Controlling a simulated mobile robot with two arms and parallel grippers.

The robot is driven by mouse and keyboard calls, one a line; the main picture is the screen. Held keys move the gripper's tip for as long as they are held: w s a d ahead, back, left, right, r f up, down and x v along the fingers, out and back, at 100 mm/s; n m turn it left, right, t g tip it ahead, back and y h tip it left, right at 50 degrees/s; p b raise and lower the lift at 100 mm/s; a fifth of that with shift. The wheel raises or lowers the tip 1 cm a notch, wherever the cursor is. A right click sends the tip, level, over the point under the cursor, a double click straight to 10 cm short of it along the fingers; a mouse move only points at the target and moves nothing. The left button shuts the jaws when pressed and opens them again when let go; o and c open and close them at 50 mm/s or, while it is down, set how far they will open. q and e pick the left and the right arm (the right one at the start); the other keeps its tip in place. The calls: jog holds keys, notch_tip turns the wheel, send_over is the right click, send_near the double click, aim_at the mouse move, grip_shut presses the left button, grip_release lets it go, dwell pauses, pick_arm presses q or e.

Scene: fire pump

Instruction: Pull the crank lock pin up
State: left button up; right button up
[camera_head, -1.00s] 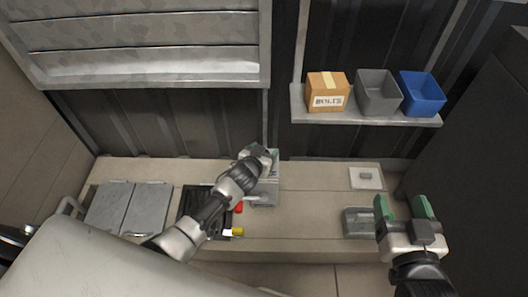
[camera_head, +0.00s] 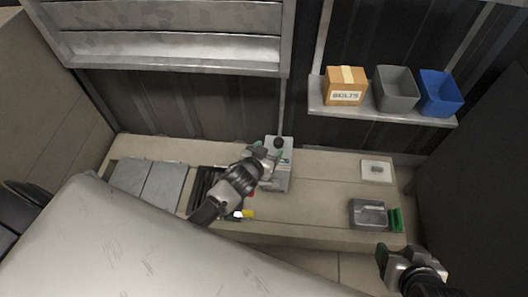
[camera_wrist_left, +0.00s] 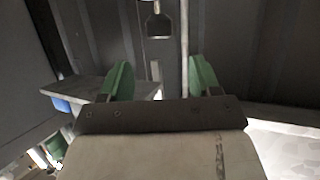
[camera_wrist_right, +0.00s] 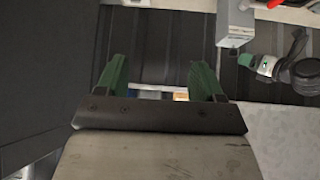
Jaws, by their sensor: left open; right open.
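The grey pump box (camera_head: 276,178) stands on the bench in the head view, with a dark rounded knob (camera_head: 278,142) on top that looks like the crank lock pin. A dark knob on a stem (camera_wrist_left: 157,22) shows beyond the fingers at the top of the left wrist view. My left gripper (camera_head: 265,155) is open and empty, just in front of and below the knob, apart from it in the left wrist view. My right gripper (camera_head: 390,237) is open and empty, far to the right by the bench's front edge. The pump box (camera_wrist_right: 235,25) also shows in the right wrist view.
A shelf (camera_head: 385,116) holds a cardboard box (camera_head: 346,86), a grey bin (camera_head: 395,90) and a blue bin (camera_head: 440,93). A grey tray (camera_head: 368,214) and a white plate (camera_head: 377,170) lie on the bench's right. The bench between pump and tray is clear.

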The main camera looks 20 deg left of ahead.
pick_arm(q)
jog(key=shift+v, duration=1.25)
pick_arm(e)
jog(key=shift+s+d+f+g, duration=0.2)
jog(key=shift+s+g, duration=0.15)
jog(key=shift+s, duration=0.15)
jog(key=shift+s+d+f+g, duration=0.15)
jog(key=shift+s+g, duration=0.25)
jog(key=shift+s, duration=0.1)
jog(key=shift+s+d+f+g, duration=0.2)
jog(key=shift+s+g, duration=0.15)
jog(key=shift+s, duration=0.15)
